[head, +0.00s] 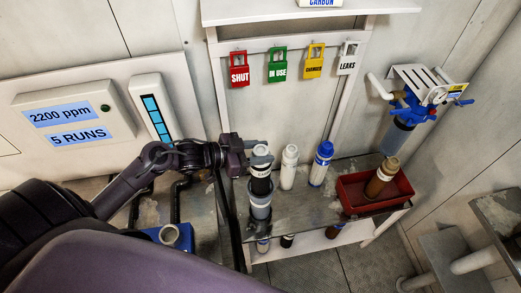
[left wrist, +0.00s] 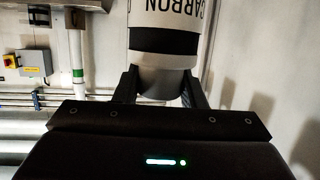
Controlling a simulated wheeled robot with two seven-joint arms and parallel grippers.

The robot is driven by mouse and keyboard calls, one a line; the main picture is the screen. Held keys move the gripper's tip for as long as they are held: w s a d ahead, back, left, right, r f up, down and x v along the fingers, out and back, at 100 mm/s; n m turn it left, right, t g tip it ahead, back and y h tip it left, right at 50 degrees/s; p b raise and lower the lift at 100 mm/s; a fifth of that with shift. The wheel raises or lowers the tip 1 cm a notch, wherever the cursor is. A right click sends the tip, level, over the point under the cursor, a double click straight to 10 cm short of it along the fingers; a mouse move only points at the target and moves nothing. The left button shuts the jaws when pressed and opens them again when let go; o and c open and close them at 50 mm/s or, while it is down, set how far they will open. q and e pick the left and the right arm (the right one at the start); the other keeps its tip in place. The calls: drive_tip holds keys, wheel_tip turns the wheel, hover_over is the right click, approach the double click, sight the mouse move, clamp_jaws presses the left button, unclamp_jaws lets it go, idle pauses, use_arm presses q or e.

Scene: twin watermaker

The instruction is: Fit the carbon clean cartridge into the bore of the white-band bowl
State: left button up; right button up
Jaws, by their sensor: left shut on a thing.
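The carbon cartridge (head: 261,184) is dark with a pale top and a white label band. It stands roughly upright in the head view. My left gripper (head: 257,152) is shut on its top end. In the left wrist view, the cartridge (left wrist: 166,42) shows a white label reading CARBON, a black band and a grey end between the fingers (left wrist: 160,88). A grey bowl (head: 261,212) in the bench is directly below the cartridge in the head view. The cartridge's lower end meets the bowl's mouth in the picture; I cannot tell how deep it sits. My right gripper is not in view.
A white cartridge (head: 289,169) and a blue-topped one (head: 320,166) stand to the right on the bench (head: 335,205). A red tray (head: 398,195) holds a brown cartridge (head: 381,179). Coloured tags (head: 277,66) hang behind. A blue fixture (head: 184,239) is at lower left.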

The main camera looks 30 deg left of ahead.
sight(260, 185)
use_arm(q)
drive_tip(key=shift+f+b, duration=5.85)
drive_tip(key=shift+f, duration=2.8)
drive_tip(key=o, duration=0.8)
drive_tip(key=shift+o, duration=0.6)
drive_tip(key=shift+s, duration=0.1)
drive_tip(key=shift+f, duration=0.15)
drive_tip(key=shift+o, duration=0.2)
drive_tip(key=v, duration=0.6)
drive_tip(key=shift+s+a+b, duration=0.2)
drive_tip(key=shift+a+b, duration=0.05)
drive_tip(key=shift+b, duration=0.1)
drive_tip(key=shift+s+a+r, duration=0.3)
drive_tip(key=shift+r, duration=0.25)
